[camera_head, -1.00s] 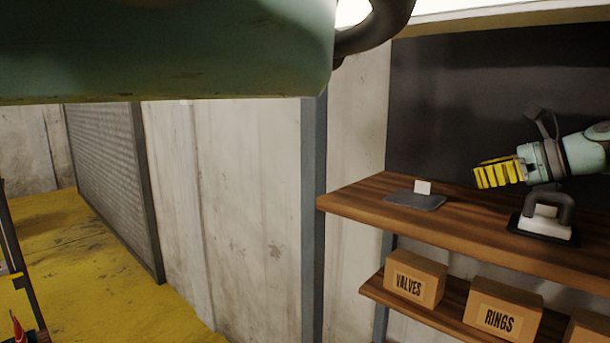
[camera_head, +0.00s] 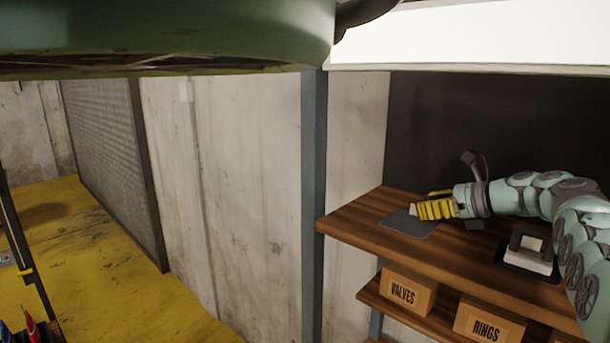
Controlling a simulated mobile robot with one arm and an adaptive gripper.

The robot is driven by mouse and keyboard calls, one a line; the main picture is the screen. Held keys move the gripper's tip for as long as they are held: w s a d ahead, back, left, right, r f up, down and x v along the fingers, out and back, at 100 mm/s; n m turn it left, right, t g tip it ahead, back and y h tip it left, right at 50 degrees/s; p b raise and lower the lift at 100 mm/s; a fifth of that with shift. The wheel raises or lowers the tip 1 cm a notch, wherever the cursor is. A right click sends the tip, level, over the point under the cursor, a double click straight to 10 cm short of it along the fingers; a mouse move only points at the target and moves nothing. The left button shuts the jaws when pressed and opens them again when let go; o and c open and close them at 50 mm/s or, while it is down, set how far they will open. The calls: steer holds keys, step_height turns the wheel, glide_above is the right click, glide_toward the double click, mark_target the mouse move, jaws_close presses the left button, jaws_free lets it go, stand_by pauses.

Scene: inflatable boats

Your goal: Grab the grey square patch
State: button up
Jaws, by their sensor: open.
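The grey square patch (camera_head: 405,224) lies flat on the wooden shelf top, near its left end. A small white tab on it (camera_head: 413,209) shows just left of my gripper's fingers. My gripper (camera_head: 428,209) has yellow fingers and reaches in from the right, over the right part of the patch. It is open, with one finger in front and part of another showing behind. The fingers hide part of the patch and tab, and I cannot tell whether they touch the tab.
A white block with a dark handle (camera_head: 530,254) stands on a dark base to the right on the same shelf top. Boxes marked VALVES (camera_head: 406,290) and RINGS (camera_head: 487,326) sit on the lower shelf. A grey post (camera_head: 314,200) stands at the shelf's left end.

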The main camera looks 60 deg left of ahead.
steer(key=shift+x, duration=0.95)
steer(key=shift+s+d, duration=0.1)
jaws_close()
